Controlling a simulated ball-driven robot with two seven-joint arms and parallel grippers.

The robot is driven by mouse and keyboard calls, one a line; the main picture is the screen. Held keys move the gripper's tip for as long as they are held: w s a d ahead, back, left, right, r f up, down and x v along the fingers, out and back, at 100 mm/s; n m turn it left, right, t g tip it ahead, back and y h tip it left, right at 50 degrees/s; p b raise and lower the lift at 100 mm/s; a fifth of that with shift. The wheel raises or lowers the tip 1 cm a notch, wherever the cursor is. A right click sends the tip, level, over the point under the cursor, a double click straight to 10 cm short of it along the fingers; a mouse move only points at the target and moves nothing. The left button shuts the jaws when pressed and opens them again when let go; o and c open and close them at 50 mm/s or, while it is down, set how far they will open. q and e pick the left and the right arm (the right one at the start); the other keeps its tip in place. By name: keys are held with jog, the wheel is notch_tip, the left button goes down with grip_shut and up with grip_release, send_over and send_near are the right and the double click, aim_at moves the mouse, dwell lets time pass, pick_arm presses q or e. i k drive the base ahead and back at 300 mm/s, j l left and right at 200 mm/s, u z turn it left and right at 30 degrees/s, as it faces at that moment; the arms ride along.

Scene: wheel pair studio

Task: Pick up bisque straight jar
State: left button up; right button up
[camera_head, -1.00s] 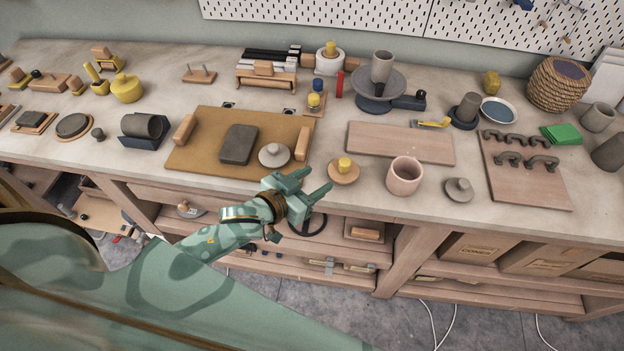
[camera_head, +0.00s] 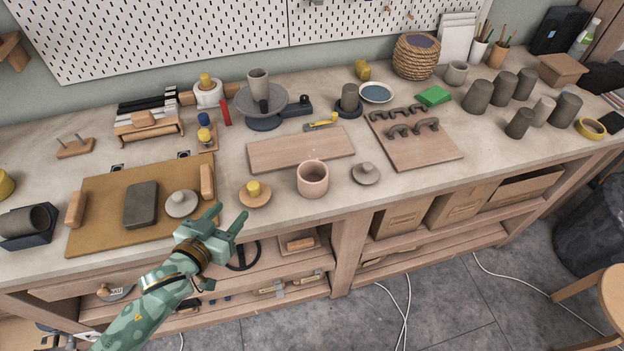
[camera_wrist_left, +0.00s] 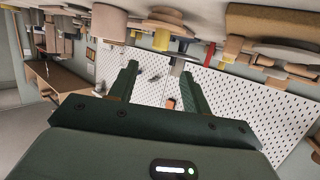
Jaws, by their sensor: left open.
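The bisque straight jar (camera_head: 312,181) is a pale pink, open-topped cylinder standing upright near the front edge of the workbench. A pinkish cylinder that looks like this jar (camera_wrist_left: 109,22) shows at the top of the left wrist view, which is upside down. My left gripper (camera_head: 229,217) is in front of the bench edge, left of the jar and apart from it. Its two fingers are open with nothing between them, as the left wrist view (camera_wrist_left: 160,80) also shows. My right gripper is not in view.
A wooden disc with a yellow knob (camera_head: 255,193) sits between gripper and jar. A grey knobbed lid (camera_head: 366,173) is right of the jar, a pink board (camera_head: 300,149) behind it. A tan board (camera_head: 100,210) lies left. Open shelves run below the bench.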

aim_at(313, 174)
jog(key=i+l+u, duration=0.1)
jog(key=l+u, duration=0.2)
jog(key=l, duration=0.5)
jog(key=l+u, duration=0.3)
jog(key=l, duration=0.45)
jog(key=i, duration=0.05)
